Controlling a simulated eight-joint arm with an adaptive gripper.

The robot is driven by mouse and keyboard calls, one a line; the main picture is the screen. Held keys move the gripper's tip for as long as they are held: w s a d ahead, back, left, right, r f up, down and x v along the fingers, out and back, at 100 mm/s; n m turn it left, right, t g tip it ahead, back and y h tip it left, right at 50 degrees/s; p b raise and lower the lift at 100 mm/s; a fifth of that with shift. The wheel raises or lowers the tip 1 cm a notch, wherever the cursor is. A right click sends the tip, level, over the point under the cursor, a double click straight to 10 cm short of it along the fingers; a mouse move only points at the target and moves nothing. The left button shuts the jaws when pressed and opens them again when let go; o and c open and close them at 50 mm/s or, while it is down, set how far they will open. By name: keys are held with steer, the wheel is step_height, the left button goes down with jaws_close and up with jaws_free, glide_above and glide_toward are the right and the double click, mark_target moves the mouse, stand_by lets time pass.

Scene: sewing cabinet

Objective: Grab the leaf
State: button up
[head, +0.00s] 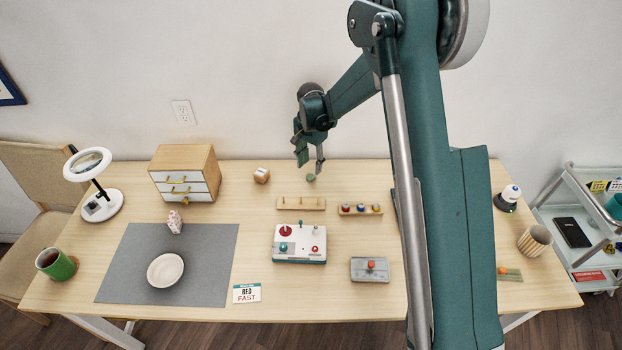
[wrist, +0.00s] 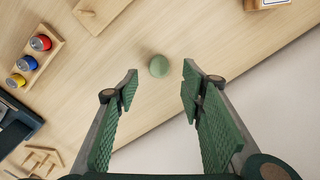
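No plainly leaf-shaped thing can be made out. A small, round, dull-green thing (head: 310,178) lies on the table near its back edge, below my gripper (head: 310,163). In the wrist view the green thing (wrist: 158,66) looks like a ball and shows just beyond the fingertips, roughly midway between them. My gripper (wrist: 160,84) is open, with its green padded fingers apart and nothing between them. The fingers do not appear to touch the green thing.
Left of the green thing stand a small wooden block (head: 261,176) and a drawer cabinet (head: 185,172). In front are a pegged wooden rack (head: 300,204) and a rack of coloured spools (head: 360,210). Bare tabletop surrounds the green thing; a wall rises behind.

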mark_target(311, 176)
steer(key=shift+f, duration=0.2)
steer(key=shift+f+b, duration=0.5)
steer(key=shift+f, duration=2)
steer(key=shift+c, duration=0.5)
steer(key=c, duration=0.6)
